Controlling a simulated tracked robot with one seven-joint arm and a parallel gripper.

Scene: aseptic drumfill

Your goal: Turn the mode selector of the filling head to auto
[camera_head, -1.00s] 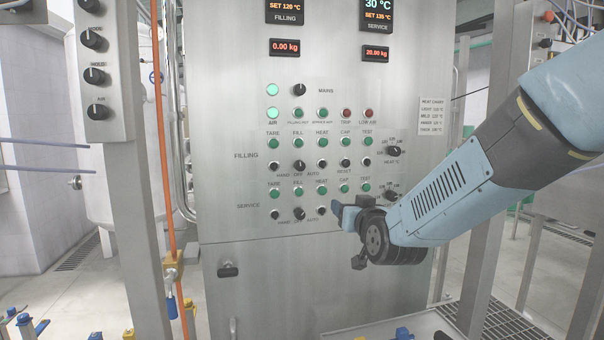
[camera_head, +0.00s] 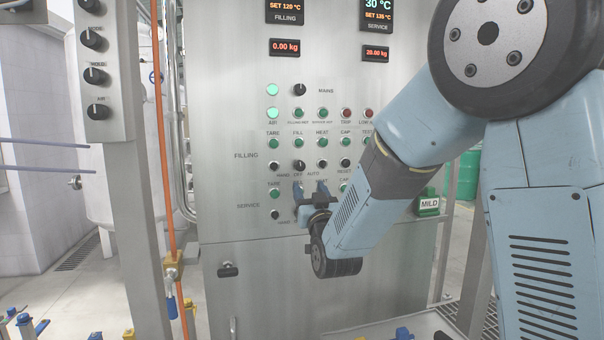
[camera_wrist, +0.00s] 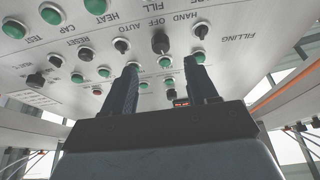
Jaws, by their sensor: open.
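The filling mode selector (camera_head: 298,165) is a small black knob on the steel panel, in the row marked FILLING, above the labels HAND, OFF and AUTO. It also shows in the wrist view (camera_wrist: 160,43), upside down, beside the word OFF; its handle looks roughly upright, in line with OFF. My gripper (camera_head: 311,187) is open and empty, its two fingers pointing up at the panel just below the selector. In the wrist view the fingertips (camera_wrist: 161,65) stand to either side of the selector's line, apart from it. The service selector is hidden behind my gripper.
Green buttons (camera_head: 298,142) surround the selector closely above and below. A similar black MAINS knob (camera_head: 299,90) sits higher up. A grey post with knobs (camera_head: 97,72) and an orange pipe (camera_head: 163,130) stand left.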

